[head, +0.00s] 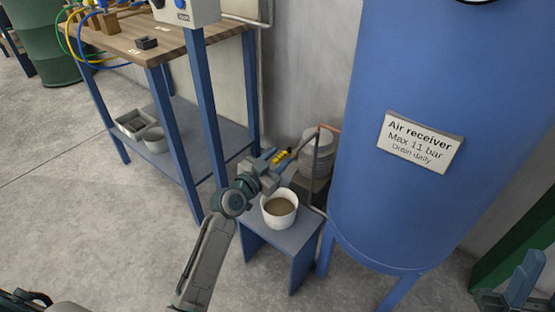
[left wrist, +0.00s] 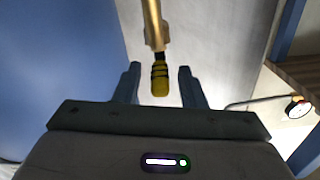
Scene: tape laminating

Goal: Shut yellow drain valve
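The yellow drain valve handle (left wrist: 160,80) has dark bands and hangs from a brass-coloured pipe or stem (left wrist: 153,25) in the left wrist view. In the head view the yellow handle (head: 281,157) shows small, beside the gripper and above the stool. My left gripper (left wrist: 158,86) is open, with one finger on each side of the handle and visible gaps to both. My left gripper in the head view (head: 270,158) is partly hidden by its own wrist. My right gripper (head: 521,285) shows only in part at the lower right corner.
A white cup (head: 279,207) of brownish liquid stands on a small blue stool (head: 290,243) below the valve. The blue air receiver tank (head: 430,80) stands close to the right. A blue-legged workbench (head: 150,45) is to the left.

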